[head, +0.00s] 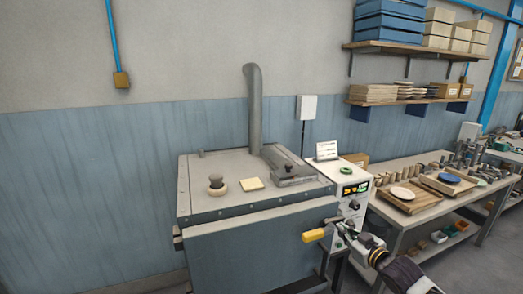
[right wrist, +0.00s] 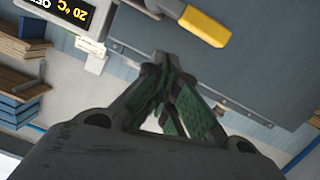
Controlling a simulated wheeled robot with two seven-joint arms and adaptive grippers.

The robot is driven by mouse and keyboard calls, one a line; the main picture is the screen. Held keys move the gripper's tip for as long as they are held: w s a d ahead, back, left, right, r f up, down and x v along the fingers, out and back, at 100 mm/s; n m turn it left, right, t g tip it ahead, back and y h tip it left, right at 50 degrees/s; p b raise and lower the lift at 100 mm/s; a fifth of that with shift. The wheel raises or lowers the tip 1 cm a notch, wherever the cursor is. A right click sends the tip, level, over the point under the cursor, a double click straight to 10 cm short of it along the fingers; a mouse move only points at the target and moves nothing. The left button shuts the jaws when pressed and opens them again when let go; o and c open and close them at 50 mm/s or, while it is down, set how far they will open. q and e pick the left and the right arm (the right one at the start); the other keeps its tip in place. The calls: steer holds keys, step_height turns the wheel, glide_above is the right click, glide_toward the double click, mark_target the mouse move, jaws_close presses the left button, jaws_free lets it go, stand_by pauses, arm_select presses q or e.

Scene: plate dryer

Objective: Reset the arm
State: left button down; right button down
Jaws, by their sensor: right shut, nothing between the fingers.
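My right gripper (head: 345,232) is in front of the plate dryer, just right of the yellow door handle (head: 313,236). In the right wrist view its fingers (right wrist: 166,62) are shut together with nothing between them. The yellow handle (right wrist: 207,27) shows there beyond the fingertips, to their upper right; I see no grip on it. The dryer (head: 250,240) is a grey-blue box with its front door apparently closed. Its control panel (head: 354,200) on the right has a lit display, which reads 20 °C in the right wrist view (right wrist: 60,10). My left gripper is not in view.
A round knob-like piece (head: 216,186) and a pale pad (head: 251,184) lie on the dryer top, near a vertical pipe (head: 254,110). On the right, a workbench (head: 400,228) holds wooden trays and tools. Shelves (head: 410,48) with boxes hang above it.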

steer(key=w+d+f+g+h, duration=0.15)
steer(key=d+f+h, duration=0.35)
steer(key=d+f, duration=1.55)
steer(key=s+d+f+g+h, duration=0.15)
steer(key=s+f, duration=0.25)
steer(key=f, duration=0.4)
steer(key=s+d+f+m+g, duration=0.1)
steer(key=s+f+g, duration=0.1)
steer(key=s+f, duration=0.45)
steer(key=s+d+f+g+h, duration=0.1)
steer(key=s+d+f, duration=0.15)
steer(key=f, duration=0.65)
steer(key=s+a+f+m+g, duration=0.15)
steer(key=s+a+f, duration=0.25)
steer(key=s+f, duration=0.7)
steer(key=s+a+f+g, duration=0.3)
steer(key=s+f, duration=0.5)
steer(key=s, duration=0.4)
steer(key=s+a+f+g+y, duration=0.1)
steer(key=s+a+f, duration=0.2)
steer(key=s+a, duration=0.7)
steer(key=s+a+f+g+y, duration=0.2)
steer(key=s+a+f, duration=0.2)
steer(key=s+a, duration=0.6)
steer(key=s+m, duration=0.1)
steer(key=s, duration=0.2)
steer(key=shift+s+a+f, duration=0.15)
steer(key=shift+f, duration=0.15)
